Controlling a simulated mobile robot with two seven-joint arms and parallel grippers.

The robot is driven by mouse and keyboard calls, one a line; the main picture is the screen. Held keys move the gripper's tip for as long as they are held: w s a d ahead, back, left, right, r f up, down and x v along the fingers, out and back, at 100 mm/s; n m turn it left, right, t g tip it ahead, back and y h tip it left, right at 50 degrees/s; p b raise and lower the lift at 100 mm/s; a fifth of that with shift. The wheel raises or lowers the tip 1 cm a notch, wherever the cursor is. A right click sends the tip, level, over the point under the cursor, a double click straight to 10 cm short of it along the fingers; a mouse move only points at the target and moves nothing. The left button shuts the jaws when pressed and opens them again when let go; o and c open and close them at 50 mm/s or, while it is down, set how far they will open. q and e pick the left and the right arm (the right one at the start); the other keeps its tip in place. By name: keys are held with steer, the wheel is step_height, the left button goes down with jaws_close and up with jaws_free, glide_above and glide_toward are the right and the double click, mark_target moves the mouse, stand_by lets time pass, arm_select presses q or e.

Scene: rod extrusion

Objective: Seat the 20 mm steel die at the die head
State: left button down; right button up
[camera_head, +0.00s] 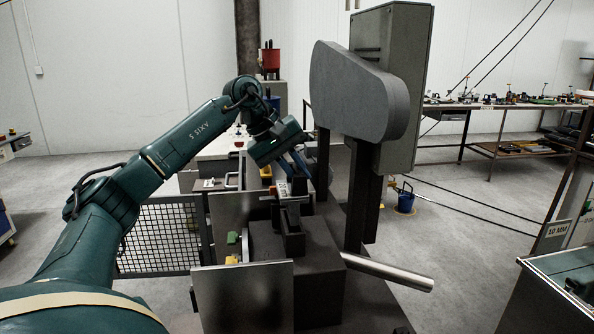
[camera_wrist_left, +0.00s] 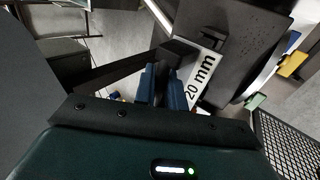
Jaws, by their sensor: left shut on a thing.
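My left gripper (camera_head: 296,166) reaches in from the upper left and points down over the machine. Its blue fingers are shut on a dark piece (camera_wrist_left: 178,52), seen between and beyond the fingertips in the left wrist view; I take this to be the steel die. A white plate reading "20 mm" (camera_wrist_left: 203,78) lies right beside the fingers, and its pale face (camera_head: 283,190) shows in the head view. The dark die head (camera_head: 292,240) stands just below the gripper. The arm and fingers partly hide the die, and I cannot tell whether it touches the head. My right gripper is not in view.
A grey rounded housing (camera_head: 360,92) and tall cabinet (camera_head: 405,80) stand close to the right of the gripper. A steel rod (camera_head: 395,273) sticks out low to the right. A metal panel (camera_head: 245,298) stands in front. A mesh guard (camera_head: 160,238) is at left.

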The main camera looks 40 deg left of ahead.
mark_target(288, 189)
arm_select(q)
steer(key=shift+r, duration=0.1)
arm_select(e)
steer(key=shift+r, duration=0.2)
